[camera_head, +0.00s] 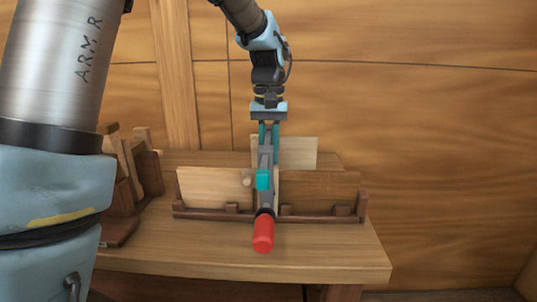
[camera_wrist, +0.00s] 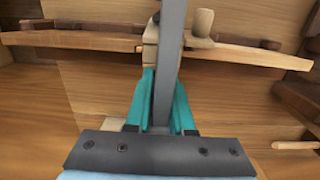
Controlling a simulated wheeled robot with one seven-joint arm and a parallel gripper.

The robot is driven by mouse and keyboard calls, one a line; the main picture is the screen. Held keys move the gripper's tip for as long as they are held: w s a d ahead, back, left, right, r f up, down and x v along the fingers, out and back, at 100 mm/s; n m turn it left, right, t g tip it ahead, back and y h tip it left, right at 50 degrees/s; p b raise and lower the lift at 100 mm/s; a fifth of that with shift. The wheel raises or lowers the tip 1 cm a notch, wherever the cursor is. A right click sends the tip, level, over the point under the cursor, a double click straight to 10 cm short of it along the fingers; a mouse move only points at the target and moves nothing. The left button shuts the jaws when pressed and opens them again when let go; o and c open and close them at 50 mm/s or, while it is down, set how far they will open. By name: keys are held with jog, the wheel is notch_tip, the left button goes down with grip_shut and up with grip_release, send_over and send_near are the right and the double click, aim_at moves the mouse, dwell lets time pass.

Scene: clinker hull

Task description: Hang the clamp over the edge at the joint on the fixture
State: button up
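The clamp has a grey bar (camera_head: 266,158), a teal piece (camera_head: 263,180) and a red handle (camera_head: 263,234) pointing toward the camera. My gripper (camera_head: 269,135) is above, its teal fingers on both sides of the bar. In the wrist view the bar (camera_wrist: 171,60) runs between the fingers of my gripper (camera_wrist: 163,100). The fixture (camera_head: 325,218) is a dark wooden rack holding a light board (camera_head: 210,187) and a darker board (camera_head: 325,187). The clamp is over their joint and hides it. I cannot tell whether its jaws touch the boards.
The fixture stands on a wooden bench (camera_head: 330,258). A second wooden rack (camera_head: 147,172) is at the left, partly behind my arm. A pale panel (camera_head: 302,153) stands behind the boards. The bench's front right is clear. A plank wall (camera_head: 430,130) closes off the back.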

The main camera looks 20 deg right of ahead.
jog(key=r, duration=0.7)
jog(key=w+r, duration=0.1)
jog(key=r, duration=0.2)
jog(key=shift+r, duration=0.25)
